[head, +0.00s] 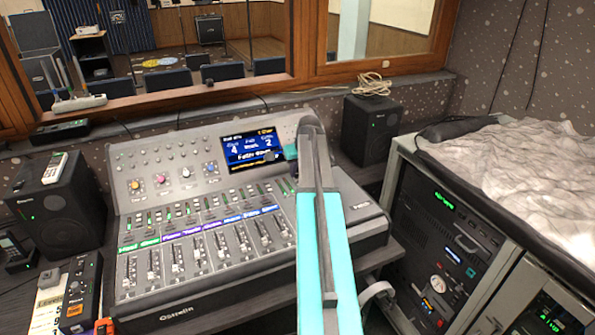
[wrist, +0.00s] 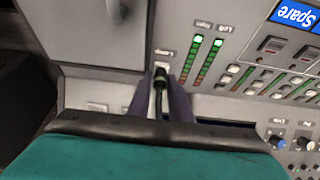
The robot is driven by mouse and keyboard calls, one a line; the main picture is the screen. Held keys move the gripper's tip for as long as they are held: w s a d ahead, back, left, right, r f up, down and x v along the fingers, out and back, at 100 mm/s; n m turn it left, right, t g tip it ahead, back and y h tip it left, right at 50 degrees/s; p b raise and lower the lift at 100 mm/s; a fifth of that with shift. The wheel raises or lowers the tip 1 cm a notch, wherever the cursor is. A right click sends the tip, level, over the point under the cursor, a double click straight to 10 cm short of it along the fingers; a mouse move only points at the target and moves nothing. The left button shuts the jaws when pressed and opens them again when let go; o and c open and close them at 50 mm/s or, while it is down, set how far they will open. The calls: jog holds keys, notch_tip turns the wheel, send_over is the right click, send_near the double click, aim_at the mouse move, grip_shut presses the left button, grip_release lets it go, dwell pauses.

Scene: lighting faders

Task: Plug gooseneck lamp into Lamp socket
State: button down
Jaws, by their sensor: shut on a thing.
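In the wrist view my gripper (wrist: 161,86) is shut on a slim dark piece, which I take to be the plug end of the gooseneck lamp (wrist: 160,82). Its tip is at the console panel, just by the printed "Lamp" label (wrist: 165,52). The Lamp socket itself is hidden behind the tip and fingers. I cannot tell whether the tip is in the socket or just above it. In the head view my gripper (head: 272,157) is small and partly hidden by my arm, near the right edge of the console's screen. The lamp's gooseneck cannot be made out there.
The mixing console (head: 205,292) fills the middle, with its lit screen (head: 250,148) beside my gripper. Green level meters (wrist: 207,62) are right of the label in the wrist view. A right speaker (head: 368,128) and left speaker (head: 62,203) flank the console. An equipment rack (head: 440,245) is at right.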

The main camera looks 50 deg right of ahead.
jog(key=shift+s+a+f, duration=0.15)
jog(key=shift+s+f, duration=0.05)
jog(key=shift+f, duration=0.35)
dwell(0.5)
jog(key=shift+w+r, duration=0.2)
jog(key=shift+r, duration=0.35)
dwell(2.6)
jog(key=c, duration=1.5)
grip_release()
jog(key=shift+c, duration=0.2)
jog(key=shift+d, duration=0.2)
jog(key=b+v, duration=0.2)
jog(key=v, duration=1.2)
jog(key=shift+w, duration=0.1)
